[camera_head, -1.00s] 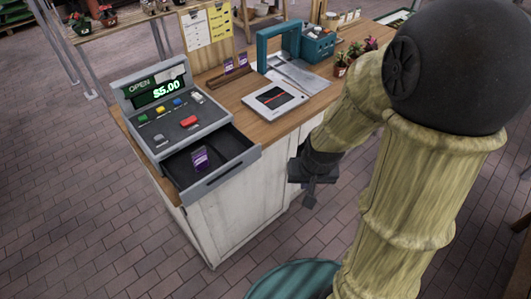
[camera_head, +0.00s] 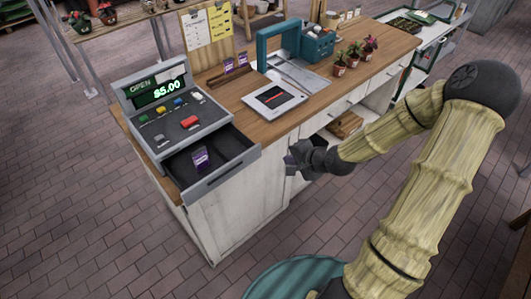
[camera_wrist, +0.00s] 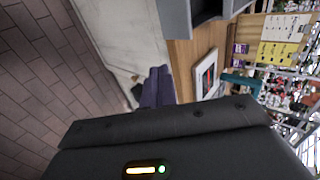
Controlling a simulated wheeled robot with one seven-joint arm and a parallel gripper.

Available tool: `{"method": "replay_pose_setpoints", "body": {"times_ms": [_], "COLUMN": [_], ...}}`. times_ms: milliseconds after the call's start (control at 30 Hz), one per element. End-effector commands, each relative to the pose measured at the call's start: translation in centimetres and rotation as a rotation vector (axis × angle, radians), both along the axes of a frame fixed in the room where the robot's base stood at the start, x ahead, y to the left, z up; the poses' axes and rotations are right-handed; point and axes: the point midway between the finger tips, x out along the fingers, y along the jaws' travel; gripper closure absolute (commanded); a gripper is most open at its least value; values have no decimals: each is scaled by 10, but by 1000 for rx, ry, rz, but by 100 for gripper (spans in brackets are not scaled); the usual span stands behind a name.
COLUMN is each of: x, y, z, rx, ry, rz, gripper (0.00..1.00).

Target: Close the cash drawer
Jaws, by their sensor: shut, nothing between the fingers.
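The grey cash register (camera_head: 172,108) stands on the left end of the wooden counter, its display lit with "OPEN" and "$5.00". Its cash drawer (camera_head: 222,174) is pulled out past the counter's front edge. A purple packet (camera_head: 202,158) lies inside the drawer. My gripper (camera_head: 292,158) is shut and empty, to the right of the drawer front and apart from it. In the wrist view my gripper's fingers (camera_wrist: 157,88) show in the middle, and a grey part of the drawer (camera_wrist: 178,18) shows at the top.
The wooden counter (camera_head: 290,115) has a white cabinet front below. A tablet (camera_head: 274,98), a teal toolbox (camera_head: 318,46) and small potted plants (camera_head: 354,56) stand to the right of the register. The brick floor (camera_head: 110,225) in front and to the left is clear.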

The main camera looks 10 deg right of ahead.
Motion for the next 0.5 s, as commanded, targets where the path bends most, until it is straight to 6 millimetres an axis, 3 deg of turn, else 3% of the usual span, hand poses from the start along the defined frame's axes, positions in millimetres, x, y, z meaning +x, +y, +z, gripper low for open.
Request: {"method": "replay_pose_setpoints", "body": {"times_ms": [267, 500], "x": [5, 23], "y": [4, 17], "z": [-6, -26], "rx": [-1, -2], "ry": [2, 2], "rz": [1, 4], "gripper": [100, 100]}}
